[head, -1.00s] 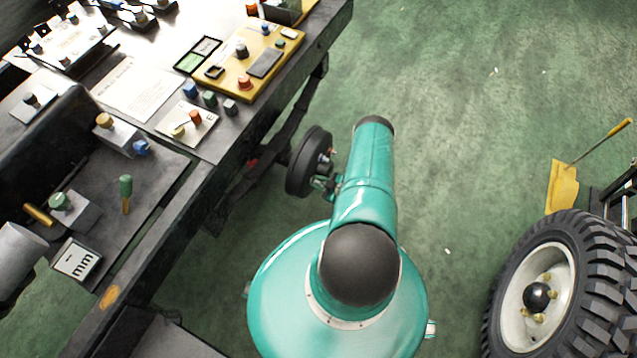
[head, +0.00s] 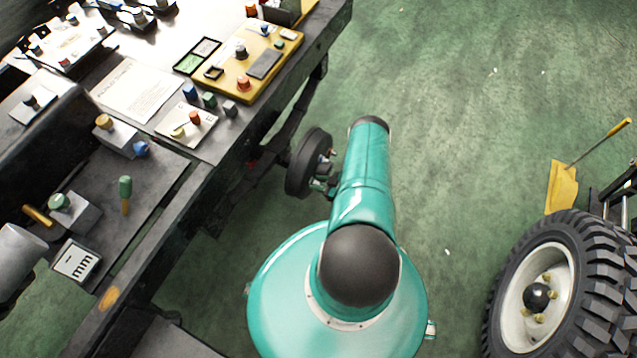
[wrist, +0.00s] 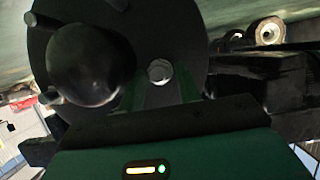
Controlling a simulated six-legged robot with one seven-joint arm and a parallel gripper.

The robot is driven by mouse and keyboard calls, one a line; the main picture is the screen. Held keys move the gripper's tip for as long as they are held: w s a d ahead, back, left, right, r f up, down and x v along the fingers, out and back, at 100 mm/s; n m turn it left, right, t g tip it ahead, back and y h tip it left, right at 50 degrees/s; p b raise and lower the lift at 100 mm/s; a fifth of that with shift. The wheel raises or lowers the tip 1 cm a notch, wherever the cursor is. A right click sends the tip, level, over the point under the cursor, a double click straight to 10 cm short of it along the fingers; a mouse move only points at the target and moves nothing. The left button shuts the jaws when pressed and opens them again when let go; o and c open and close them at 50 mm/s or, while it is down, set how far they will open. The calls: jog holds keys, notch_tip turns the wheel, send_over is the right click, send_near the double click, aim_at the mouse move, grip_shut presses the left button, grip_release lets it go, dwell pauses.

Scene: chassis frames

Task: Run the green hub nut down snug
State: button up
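The dark wheel hub (head: 308,162) hangs at the side of the chassis frame, left of my arm in the head view. In the wrist view the hub's dark disc (wrist: 192,40) fills the upper middle, with a black dome (wrist: 90,65) at its centre and a pale round stud end (wrist: 160,72) right of the dome. My gripper (wrist: 162,88) is close to the disc. Its two dark green fingers stand apart, one on each side of the stud end. I cannot make out a green hub nut or whether the fingers press on anything. In the head view my gripper (head: 322,185) is small beside the hub.
The black chassis frame (head: 195,205) and a bench with panels, knobs and a yellow tray (head: 222,80) are at the left. A knobbly tyre (head: 590,270) and a yellow dustpan-like tool (head: 562,188) are at the right. The green floor between is mostly clear.

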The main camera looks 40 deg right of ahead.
jog(key=shift+o, duration=0.9)
jog(key=shift+w, duration=0.1)
